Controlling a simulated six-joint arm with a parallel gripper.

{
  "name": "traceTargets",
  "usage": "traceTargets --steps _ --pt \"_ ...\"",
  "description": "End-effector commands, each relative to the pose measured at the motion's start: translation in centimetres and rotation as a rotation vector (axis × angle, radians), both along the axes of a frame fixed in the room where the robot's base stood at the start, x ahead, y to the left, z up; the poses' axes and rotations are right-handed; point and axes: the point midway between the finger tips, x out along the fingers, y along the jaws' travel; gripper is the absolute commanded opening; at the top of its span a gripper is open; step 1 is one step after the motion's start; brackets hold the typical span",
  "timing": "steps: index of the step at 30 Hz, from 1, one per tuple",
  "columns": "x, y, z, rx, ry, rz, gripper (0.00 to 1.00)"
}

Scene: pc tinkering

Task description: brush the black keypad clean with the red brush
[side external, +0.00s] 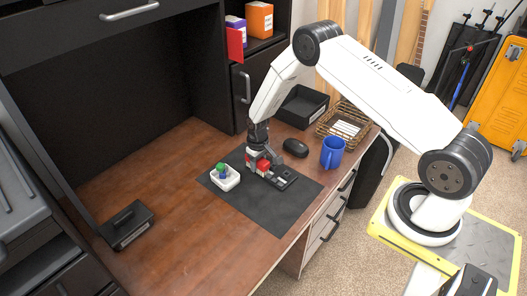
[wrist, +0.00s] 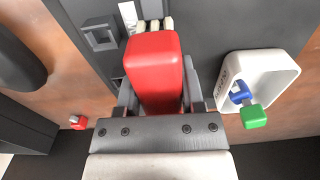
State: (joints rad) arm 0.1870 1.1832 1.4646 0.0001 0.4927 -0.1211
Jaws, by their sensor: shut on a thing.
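My gripper (wrist: 158,92) is shut on the red brush (wrist: 153,65), with a finger on each side of its red body. Pale bristles (wrist: 150,25) show at the brush's far end in the wrist view. The black keypad (side external: 284,180) lies on the dark mat in the side view. My gripper (side external: 258,160) is low over its far left end, with the red brush (side external: 263,166) partly hidden by the fingers. In the wrist view a raised square on the dark surface (wrist: 100,35) shows left of the bristles. Whether the bristles touch the keypad cannot be told.
A white dish (side external: 232,183) with a blue and green item stands left of my gripper on the dark mat (side external: 250,207). A black mouse (side external: 295,147), blue mug (side external: 332,152), wicker basket (side external: 325,128) and black tray (side external: 303,105) stand behind and right. The desk's left is mostly clear.

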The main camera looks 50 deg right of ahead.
Motion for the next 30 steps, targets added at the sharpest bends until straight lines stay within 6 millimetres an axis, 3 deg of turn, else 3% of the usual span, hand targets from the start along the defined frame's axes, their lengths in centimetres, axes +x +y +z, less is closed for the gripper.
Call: traceTargets --steps 30 --pt "-8.7 0.6 0.2 0.001 0.003 -0.001 0.0"
